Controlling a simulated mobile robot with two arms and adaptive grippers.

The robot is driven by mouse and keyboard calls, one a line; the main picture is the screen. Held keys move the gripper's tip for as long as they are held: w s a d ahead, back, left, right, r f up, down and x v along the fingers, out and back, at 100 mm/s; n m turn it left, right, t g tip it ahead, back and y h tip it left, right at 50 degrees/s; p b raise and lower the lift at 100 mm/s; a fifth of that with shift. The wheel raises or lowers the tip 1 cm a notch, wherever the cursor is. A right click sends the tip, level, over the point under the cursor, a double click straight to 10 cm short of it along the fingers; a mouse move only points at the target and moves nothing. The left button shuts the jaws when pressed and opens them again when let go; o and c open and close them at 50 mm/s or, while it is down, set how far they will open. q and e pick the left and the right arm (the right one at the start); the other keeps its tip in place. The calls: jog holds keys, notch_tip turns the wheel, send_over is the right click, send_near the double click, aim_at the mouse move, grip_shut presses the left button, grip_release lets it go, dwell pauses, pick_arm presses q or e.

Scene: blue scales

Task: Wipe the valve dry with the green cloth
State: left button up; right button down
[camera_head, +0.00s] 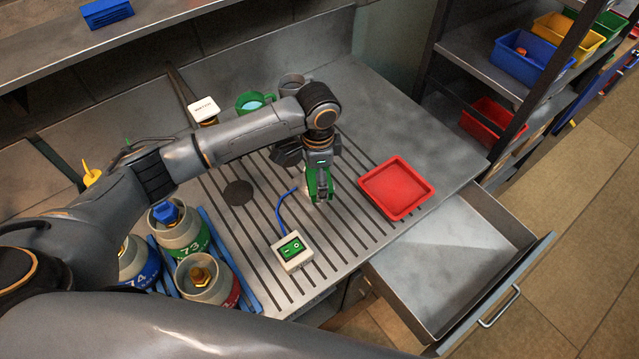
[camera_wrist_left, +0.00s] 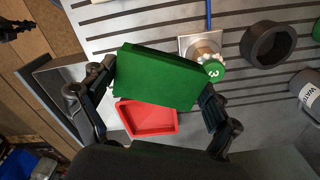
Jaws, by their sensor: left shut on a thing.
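My left gripper (camera_head: 319,198) is shut on a green cloth (camera_wrist_left: 158,78). In the left wrist view the cloth is a thick folded block between the two fingers (camera_wrist_left: 158,102); in the head view it hangs upright below the wrist (camera_head: 314,180). The valve (camera_wrist_left: 214,69) has a green cap with a white number and a pale scalloped rim, on a square metal plate. It sits right beside the cloth's edge; I cannot tell whether they touch. In the head view the valve is mostly hidden behind the gripper and cloth. My right gripper is not in view.
A red tray (camera_head: 398,187) lies right of the gripper, and an open drawer (camera_head: 449,262) juts out in front. A switch box (camera_head: 292,252) with a blue cable stands nearer. Gas cylinders (camera_head: 181,236) stand at left.

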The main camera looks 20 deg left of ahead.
pick_arm(q)
jog(key=shift+w+a+f+b, duration=0.25)
jog(key=shift+w+a+f, duration=0.1)
jog(key=shift+w, duration=0.25)
jog(key=shift+w+a+f+b, duration=0.25)
jog(key=shift+w+a, duration=0.05)
jog(key=shift+w, duration=0.3)
jog(key=shift+w+a+f, duration=0.15)
jog(key=shift+w, duration=0.2)
jog(key=shift+w+a+f+b, duration=0.3)
jog(key=shift+w+b, duration=0.2)
jog(key=shift+w, duration=0.2)
jog(key=shift+w+a+f+b, duration=0.15)
jog(key=shift+w+a+b, duration=0.25)
jog(key=shift+w, duration=0.25)
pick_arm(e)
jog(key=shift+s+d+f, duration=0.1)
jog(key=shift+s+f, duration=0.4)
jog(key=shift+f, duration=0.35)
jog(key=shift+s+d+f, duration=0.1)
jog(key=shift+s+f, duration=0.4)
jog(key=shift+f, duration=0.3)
pick_arm(q)
jog(key=shift+d, duration=0.1)
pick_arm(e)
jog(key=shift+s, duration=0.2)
pick_arm(q)
jog(key=shift+f, duration=0.55)
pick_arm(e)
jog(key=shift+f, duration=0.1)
